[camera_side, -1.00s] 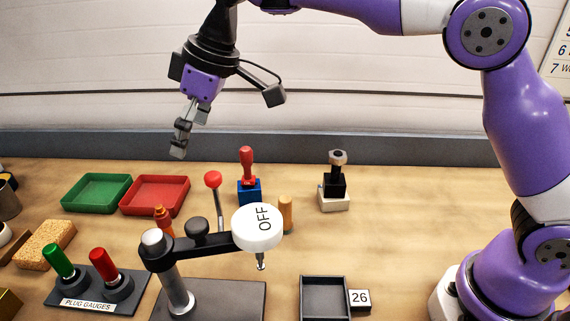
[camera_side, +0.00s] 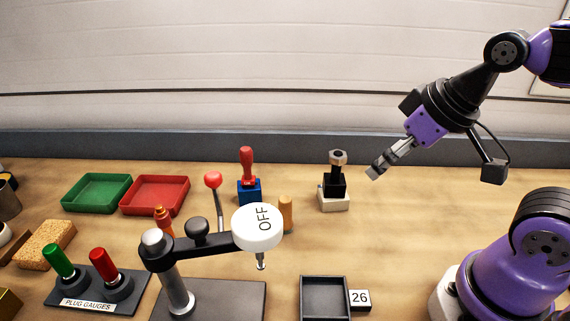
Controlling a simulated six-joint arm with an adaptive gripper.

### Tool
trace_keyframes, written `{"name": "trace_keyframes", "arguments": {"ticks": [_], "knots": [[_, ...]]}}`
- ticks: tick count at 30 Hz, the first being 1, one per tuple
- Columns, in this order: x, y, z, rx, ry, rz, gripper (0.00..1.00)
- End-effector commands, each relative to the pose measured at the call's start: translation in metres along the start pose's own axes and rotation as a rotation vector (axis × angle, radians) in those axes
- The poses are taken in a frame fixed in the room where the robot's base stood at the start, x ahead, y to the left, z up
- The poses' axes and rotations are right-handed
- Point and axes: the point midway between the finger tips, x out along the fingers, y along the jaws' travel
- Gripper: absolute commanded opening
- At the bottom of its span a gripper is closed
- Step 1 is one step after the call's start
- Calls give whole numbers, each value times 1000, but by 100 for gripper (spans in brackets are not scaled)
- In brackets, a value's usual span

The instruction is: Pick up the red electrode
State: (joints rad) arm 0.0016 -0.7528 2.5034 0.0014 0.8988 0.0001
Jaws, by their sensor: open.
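The red electrode (camera_side: 247,165) stands upright in a small blue block (camera_side: 249,192) at the back middle of the bench. My gripper (camera_side: 376,172) is open and empty, tilted down to the left. It hangs to the right of the red electrode, well apart from it. It is closer to a black block with a grey bolt-like head (camera_side: 336,176) on a pale base, and appears just right of that in the picture. The two fingers overlap from this side, so the gap between them is hard to see.
Green (camera_side: 97,193) and red trays (camera_side: 155,195) lie left. Plug gauges (camera_side: 97,291) stand front left.

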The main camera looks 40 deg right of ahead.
Motion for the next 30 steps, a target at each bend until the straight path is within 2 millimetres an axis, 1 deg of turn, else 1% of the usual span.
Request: {"name": "trace_keyframes", "arguments": {"ticks": [14, 17, 20, 23, 24, 26, 27, 29, 30], "knots": [[0, -1, -1, -3, -1, -2, 66], [-1, -3, -8, -14, -3, -8, 66], [-3, -12, -31, -48, -12, -25, 66], [0, -32, -68, -105, -30, -55, 66], [4, -43, -85, -132, -35, -68, 66], [12, -62, -109, -173, -44, -88, 66], [18, -75, -124, -200, -51, -101, 66], [31, -98, -143, -242, -60, -121, 66], [41, -115, -154, -269, -66, -133, 66]]}}
